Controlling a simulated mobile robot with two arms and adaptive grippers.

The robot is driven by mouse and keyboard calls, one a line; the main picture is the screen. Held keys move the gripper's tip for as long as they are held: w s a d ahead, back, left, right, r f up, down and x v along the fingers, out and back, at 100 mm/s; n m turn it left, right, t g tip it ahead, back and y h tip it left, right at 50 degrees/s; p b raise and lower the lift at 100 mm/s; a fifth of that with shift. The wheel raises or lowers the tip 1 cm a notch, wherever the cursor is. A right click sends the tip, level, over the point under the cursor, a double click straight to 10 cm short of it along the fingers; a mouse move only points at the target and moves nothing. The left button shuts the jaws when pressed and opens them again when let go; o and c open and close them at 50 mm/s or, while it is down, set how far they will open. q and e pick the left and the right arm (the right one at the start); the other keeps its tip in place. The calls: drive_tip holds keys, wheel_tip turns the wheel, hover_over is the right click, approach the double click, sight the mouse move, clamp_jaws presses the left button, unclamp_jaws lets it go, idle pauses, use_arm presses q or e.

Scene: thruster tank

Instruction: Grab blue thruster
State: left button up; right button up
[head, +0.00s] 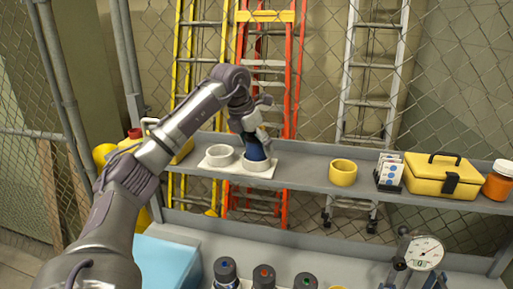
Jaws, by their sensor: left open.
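A dark blue cylindrical object (256,153), which looks like a thruster, stands in the right ring of a white two-ring holder (213,163) on the upper shelf. The left ring of the holder is empty. My left gripper (255,134) is directly above the blue object, pointing down, with its open fingers at its top. The fingers partly hide the object, and I cannot tell whether they touch it. My right gripper is not in view.
The upper shelf (302,166) also holds a yellow ring (343,172), a small card stand (389,172), a yellow toolbox (440,176) and an orange jar (499,182). A dial gauge (424,252) stands lower right. Ladders and a chain-link fence are behind.

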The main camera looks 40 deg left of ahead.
use_arm(q)
drive_tip(key=c, duration=1.4)
